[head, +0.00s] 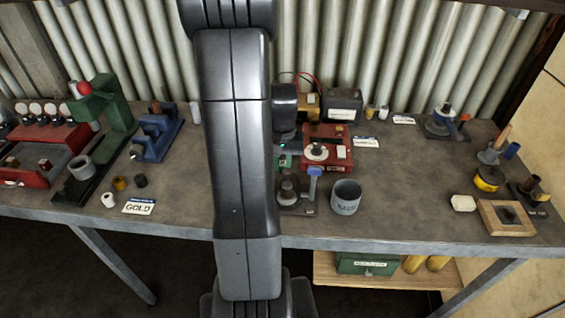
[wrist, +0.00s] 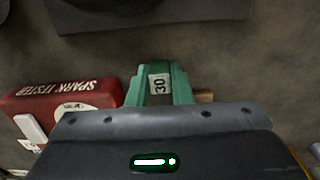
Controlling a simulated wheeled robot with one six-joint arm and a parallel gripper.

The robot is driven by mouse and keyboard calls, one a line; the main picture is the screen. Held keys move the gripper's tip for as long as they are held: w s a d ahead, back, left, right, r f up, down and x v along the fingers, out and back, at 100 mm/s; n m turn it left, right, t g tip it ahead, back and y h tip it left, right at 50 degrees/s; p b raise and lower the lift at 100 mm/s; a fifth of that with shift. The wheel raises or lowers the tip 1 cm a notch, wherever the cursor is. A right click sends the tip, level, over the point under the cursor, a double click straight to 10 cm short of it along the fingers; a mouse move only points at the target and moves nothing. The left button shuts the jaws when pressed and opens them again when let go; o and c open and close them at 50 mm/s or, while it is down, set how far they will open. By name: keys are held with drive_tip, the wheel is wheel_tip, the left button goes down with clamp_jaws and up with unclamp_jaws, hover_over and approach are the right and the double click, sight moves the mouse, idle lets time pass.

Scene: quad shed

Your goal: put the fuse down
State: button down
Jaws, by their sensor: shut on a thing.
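My gripper (wrist: 158,92) is shut on a green fuse (wrist: 159,72) with a white label reading 30, seen in the wrist view between the green fingers. In the head view my gripper (head: 284,160) is mostly hidden behind my arm, just left of the red spark tester (head: 340,132). The spark tester also shows at the left of the wrist view (wrist: 62,94). The fuse is over the grey bench top (head: 420,185); I cannot tell whether it touches it.
A small stand with a blue top (head: 315,171) and a grey metal cup (head: 346,198) stand in front of the tester. A dark box (head: 343,103) is behind it. A GOLD card (head: 139,207) lies front left.

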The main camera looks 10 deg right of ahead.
drive_tip(key=shift+f, duration=0.2)
drive_tip(key=c, duration=1.3)
unclamp_jaws()
drive_tip(key=shift+r, duration=0.1)
